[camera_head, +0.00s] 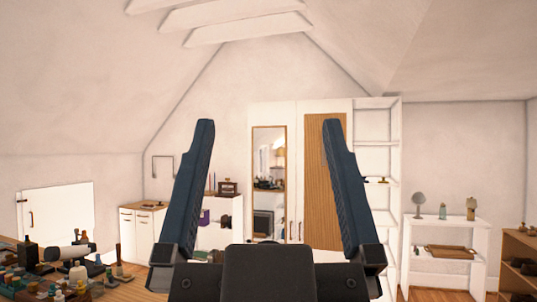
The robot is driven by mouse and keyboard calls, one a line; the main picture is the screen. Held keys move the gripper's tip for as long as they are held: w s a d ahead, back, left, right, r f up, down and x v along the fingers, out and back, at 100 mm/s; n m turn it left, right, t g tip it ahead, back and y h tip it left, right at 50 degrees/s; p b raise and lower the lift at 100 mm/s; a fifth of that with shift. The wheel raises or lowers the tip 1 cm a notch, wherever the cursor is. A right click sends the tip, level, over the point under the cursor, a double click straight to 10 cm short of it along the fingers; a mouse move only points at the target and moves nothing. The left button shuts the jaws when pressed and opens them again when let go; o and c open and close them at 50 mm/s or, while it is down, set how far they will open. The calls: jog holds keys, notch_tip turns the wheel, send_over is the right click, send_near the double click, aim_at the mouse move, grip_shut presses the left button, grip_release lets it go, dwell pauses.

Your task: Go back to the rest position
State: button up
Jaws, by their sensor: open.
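My gripper (270,190) stands upright in the near middle of the head view. Its two dark blue fingers point up and are wide apart. Nothing is between the fingers; the far wall and wardrobe show through the gap. The gripper touches nothing that I can see. It hides parts of the wardrobe and the floor behind it.
A wooden table (125,288) crowded with bottles and jars is at the lower left. A white wardrobe (310,112) with a mirror (269,165) stands at the back. A white shelf unit (455,268) and a brown shelf (520,246) are at the right. Sloped ceiling above.

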notch_tip(320, 180, up, 5)
jog(key=p, duration=0.5)
jog(key=shift+r, duration=0.1)
jog(key=shift+w, duration=0.1)
dwell(0.6)
